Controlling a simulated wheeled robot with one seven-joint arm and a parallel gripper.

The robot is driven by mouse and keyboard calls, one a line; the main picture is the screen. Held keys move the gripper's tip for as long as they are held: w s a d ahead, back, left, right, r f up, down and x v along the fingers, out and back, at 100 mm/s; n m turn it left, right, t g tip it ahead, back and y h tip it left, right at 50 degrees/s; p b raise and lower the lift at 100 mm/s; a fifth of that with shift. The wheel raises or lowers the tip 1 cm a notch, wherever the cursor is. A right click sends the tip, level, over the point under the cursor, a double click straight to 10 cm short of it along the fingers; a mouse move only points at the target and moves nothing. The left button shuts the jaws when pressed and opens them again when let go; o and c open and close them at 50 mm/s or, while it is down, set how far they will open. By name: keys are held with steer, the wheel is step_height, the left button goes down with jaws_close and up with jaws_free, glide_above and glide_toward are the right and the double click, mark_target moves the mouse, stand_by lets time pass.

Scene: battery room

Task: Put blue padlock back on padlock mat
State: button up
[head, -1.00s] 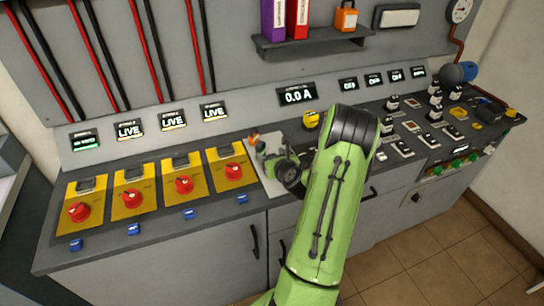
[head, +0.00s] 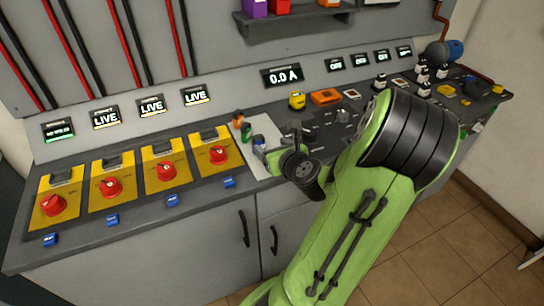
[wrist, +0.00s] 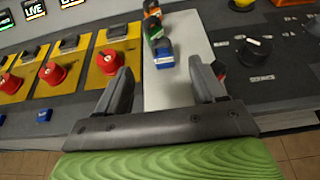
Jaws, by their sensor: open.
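The padlock mat is a pale panel (head: 266,130) on the counter, right of the yellow switch plates; it also shows in the wrist view (wrist: 180,85). A blue padlock (wrist: 163,54) sits on the mat, in line with a green padlock (wrist: 154,29) and an orange padlock (wrist: 152,9) behind it. My gripper (wrist: 165,78) is open over the mat. Its two fingers are apart, with the blue padlock just beyond the fingertips and between them in the picture. Nothing is visibly held. In the head view my wrist hides part of the mat.
Yellow plates with red rotary switches (head: 166,170) line the counter at left. Several small blue items (head: 112,219) sit along the front edge. A black knob (wrist: 256,48) lies right of the mat. A yellow object (head: 297,100) and orange object (head: 326,97) stand behind.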

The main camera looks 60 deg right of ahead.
steer(key=w+a+n+g+y, duration=0.2)
steer(key=w+a+n+y, duration=0.1)
steer(key=a+n, duration=0.65)
steer(key=w+a+n+g+y, duration=0.1)
steer(key=w+a+n+y, duration=0.2)
steer(key=a+n, duration=0.6)
steer(key=s+a+r+n+g, duration=0.1)
steer(key=s+a+r+n, duration=0.2)
steer(key=n, duration=0.9)
steer(key=s+a+r+n+g+y, duration=0.1)
steer(key=s+a+r+n, duration=0.3)
steer(key=s+a+n, duration=0.6)
steer(key=shift+s+a+n+g, duration=0.15)
steer(key=shift+s+n+g, duration=0.35)
steer(key=shift+s+n, duration=0.35)
steer(key=shift+r, duration=0.1)
step_height(320, 180, up, 8)
steer(key=p, duration=0.7)
steer(key=shift+f+p, duration=0.25)
steer(key=shift+p, duration=0.1)
